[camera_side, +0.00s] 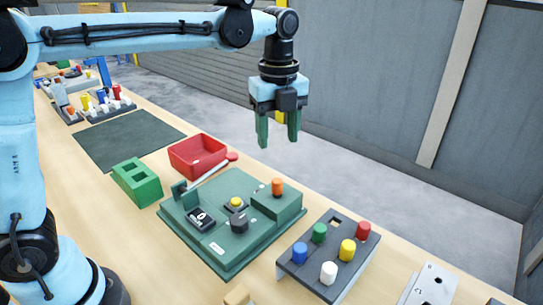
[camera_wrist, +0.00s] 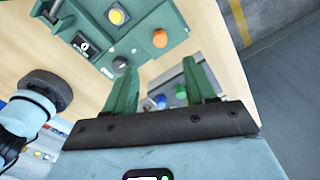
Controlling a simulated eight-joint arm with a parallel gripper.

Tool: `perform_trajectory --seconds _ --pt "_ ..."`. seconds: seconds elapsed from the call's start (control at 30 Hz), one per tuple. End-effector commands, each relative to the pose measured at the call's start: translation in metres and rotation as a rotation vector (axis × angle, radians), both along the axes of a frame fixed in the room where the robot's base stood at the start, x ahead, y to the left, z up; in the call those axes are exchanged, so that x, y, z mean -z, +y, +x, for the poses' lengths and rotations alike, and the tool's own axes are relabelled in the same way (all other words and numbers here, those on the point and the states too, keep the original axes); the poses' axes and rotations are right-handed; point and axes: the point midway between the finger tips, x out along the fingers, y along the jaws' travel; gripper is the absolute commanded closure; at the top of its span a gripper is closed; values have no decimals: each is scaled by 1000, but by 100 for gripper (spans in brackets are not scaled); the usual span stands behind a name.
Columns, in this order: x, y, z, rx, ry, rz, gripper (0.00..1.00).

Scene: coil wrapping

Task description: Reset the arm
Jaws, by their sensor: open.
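My gripper (camera_side: 278,130) hangs in the air in the side view, pointing down, above and behind the green control board. Its two green fingers are apart with nothing between them. In the wrist view my gripper (camera_wrist: 163,85) also shows its fingers spread and empty. The green board (camera_side: 223,254) lies on the table with a yellow button, an orange knob (camera_side: 278,187), a dark knob and a small dark dial on it. The board also shows in the wrist view (camera_wrist: 168,20), near the top.
A grey peg rack (camera_side: 300,273) with several coloured pegs stands right of the board. A red tray (camera_side: 198,156), a green block (camera_side: 136,182) and a dark mat (camera_side: 125,138) lie to the left. Pale plates (camera_side: 430,287) lie at the lower right. Space around my gripper is clear.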

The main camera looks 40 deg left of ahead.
Motion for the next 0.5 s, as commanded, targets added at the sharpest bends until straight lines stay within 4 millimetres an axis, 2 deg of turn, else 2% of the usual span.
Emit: perform_trajectory --seconds 0.3,0.37,0.5 --pt "0 2 -2 -29 -9 -2 44" --pt "-1 5 -6 -83 -24 -5 44" --pt "-3 17 -23 -335 -98 -32 44"
